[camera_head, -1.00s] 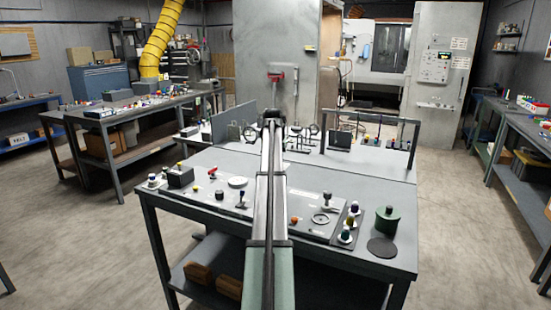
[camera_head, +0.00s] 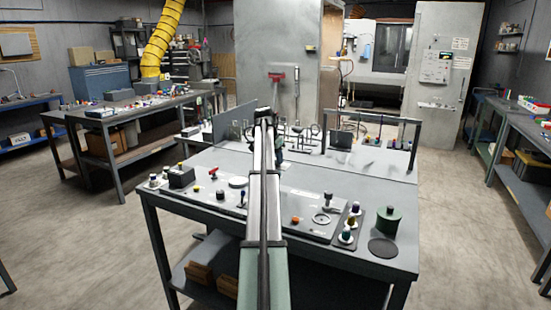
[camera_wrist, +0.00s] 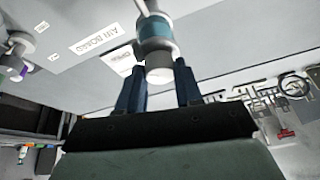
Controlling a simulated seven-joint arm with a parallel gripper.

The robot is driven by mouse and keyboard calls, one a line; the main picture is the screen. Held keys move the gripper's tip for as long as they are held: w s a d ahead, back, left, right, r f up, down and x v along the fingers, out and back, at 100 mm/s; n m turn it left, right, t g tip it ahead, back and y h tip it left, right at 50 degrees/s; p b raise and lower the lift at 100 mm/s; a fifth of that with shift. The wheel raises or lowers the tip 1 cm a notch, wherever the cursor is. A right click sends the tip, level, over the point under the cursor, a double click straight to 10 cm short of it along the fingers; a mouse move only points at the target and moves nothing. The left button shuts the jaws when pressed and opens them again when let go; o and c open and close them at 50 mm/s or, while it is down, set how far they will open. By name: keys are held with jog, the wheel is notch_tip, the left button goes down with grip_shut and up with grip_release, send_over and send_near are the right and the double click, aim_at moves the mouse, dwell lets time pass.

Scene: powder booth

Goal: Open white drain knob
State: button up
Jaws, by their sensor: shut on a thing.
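In the wrist view, a white knob (camera_wrist: 158,75) with a teal band above it stands out from a pale grey board (camera_wrist: 220,40). My gripper (camera_wrist: 160,66) has its two dark blue fingers on either side of the knob, shut on it. A small white label with dark print (camera_wrist: 120,62) is on the board beside the knob. In the head view my arm reaches away over the middle of the bench, and it hides the knob and most of the gripper.
The grey bench (camera_head: 350,258) holds small knobs, a green canister (camera_head: 388,220) and a dark disc (camera_head: 382,248) at the right. A grey frame (camera_head: 418,140) stands at its back. In the wrist view another pale knob (camera_wrist: 20,45) is at the left, and metal fittings (camera_wrist: 292,86) are at the right.

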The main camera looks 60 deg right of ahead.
jog(key=shift+w, duration=0.1)
jog(key=o, duration=1)
jog(key=shift+r, duration=0.15)
jog(key=v, duration=1.3)
jog(key=shift+a+r, duration=0.1)
jog(key=shift+r, duration=0.15)
